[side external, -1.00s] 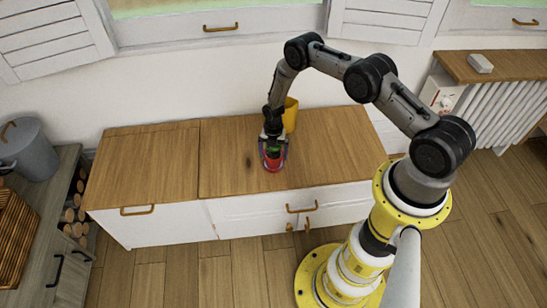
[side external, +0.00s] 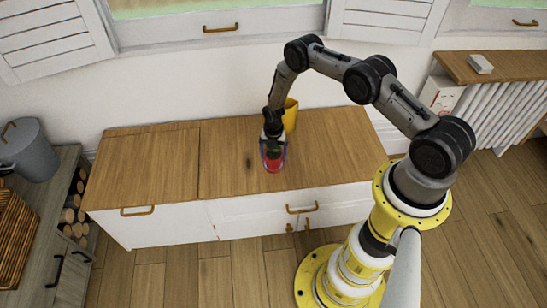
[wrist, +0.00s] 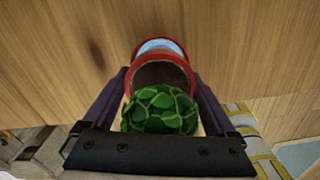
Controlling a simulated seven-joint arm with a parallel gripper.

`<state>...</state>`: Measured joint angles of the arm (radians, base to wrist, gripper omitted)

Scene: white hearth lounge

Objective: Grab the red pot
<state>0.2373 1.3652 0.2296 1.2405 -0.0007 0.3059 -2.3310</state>
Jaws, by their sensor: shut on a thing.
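The red pot (side external: 274,165) is near the front edge of the wooden cabinet top, below my gripper (side external: 273,158). In the wrist view the red pot (wrist: 161,73) has a round red rim, a dark inside and a green leafy plant (wrist: 160,109). My gripper (wrist: 160,100) has one dark finger on each side of the pot and is shut on it. The fingers hide parts of the pot's sides. Whether its base touches the wood cannot be told.
A yellow container (side external: 291,115) stands just behind my gripper on the cabinet top (side external: 225,150). The wood to the left and right is clear. A wall and window shutters (side external: 375,20) are behind. A grey lidded bucket (side external: 32,150) stands at far left.

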